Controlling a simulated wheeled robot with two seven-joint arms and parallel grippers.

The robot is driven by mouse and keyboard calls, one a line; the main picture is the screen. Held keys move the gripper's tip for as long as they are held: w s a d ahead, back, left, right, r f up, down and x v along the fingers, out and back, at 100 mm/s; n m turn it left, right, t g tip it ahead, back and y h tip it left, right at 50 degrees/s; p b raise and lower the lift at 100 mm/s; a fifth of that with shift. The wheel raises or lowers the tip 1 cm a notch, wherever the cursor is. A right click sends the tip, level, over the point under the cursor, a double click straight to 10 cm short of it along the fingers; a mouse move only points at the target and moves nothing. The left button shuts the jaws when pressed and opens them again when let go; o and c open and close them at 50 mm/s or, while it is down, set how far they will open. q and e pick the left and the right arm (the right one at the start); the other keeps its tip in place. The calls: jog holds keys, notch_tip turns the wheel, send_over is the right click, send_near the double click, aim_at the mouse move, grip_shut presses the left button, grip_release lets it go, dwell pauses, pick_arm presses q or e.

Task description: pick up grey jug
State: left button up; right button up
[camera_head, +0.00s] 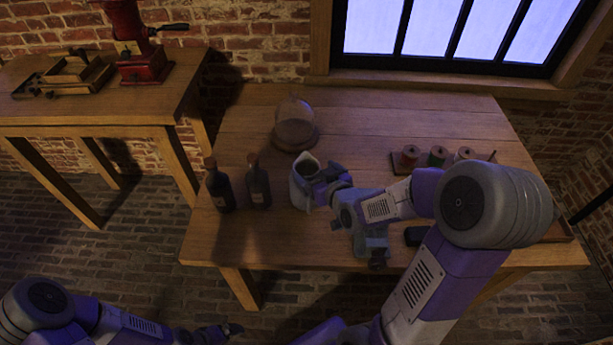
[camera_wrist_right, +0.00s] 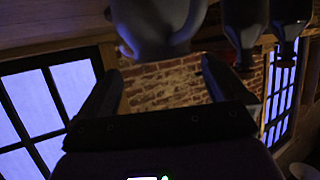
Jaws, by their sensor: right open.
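The grey jug (camera_head: 299,187) stands upright near the front middle of the table, just right of two dark bottles. My right gripper (camera_head: 327,184) is at the jug's right side in the head view, partly covering it. In the right wrist view, the jug (camera_wrist_right: 155,22) hangs at the top of the upside-down picture, just beyond the fingertips. The right gripper (camera_wrist_right: 162,80) is open there, with nothing visible between its fingers. I cannot tell whether it touches the jug. My left gripper (camera_head: 222,331) is low at the bottom, away from the table; its fingers are too dark to read.
Dark bottles (camera_head: 219,188) (camera_head: 258,183) stand close left of the jug. A glass dome on a round base (camera_head: 295,133) stands behind it. Thread spools (camera_head: 437,157) sit at the right. A blue-grey object (camera_head: 372,242) lies under my right arm. The table's back middle is clear.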

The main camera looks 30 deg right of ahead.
aim_at(302, 162)
jog(key=shift+w+f+p, duration=0.15)
jog(key=shift+w+p, duration=0.05)
jog(key=shift+p, duration=0.75)
jog(key=b+x, duration=0.1)
jog(key=x, duration=0.4)
jog(key=shift+w+a+f, duration=0.1)
jog(key=shift+a+f, duration=0.05)
jog(key=shift+f, duration=0.05)
pick_arm(q)
jog(key=shift+r, duration=0.8)
pick_arm(e)
jog(key=shift+r, duration=0.1)
jog(key=c, duration=1.4)
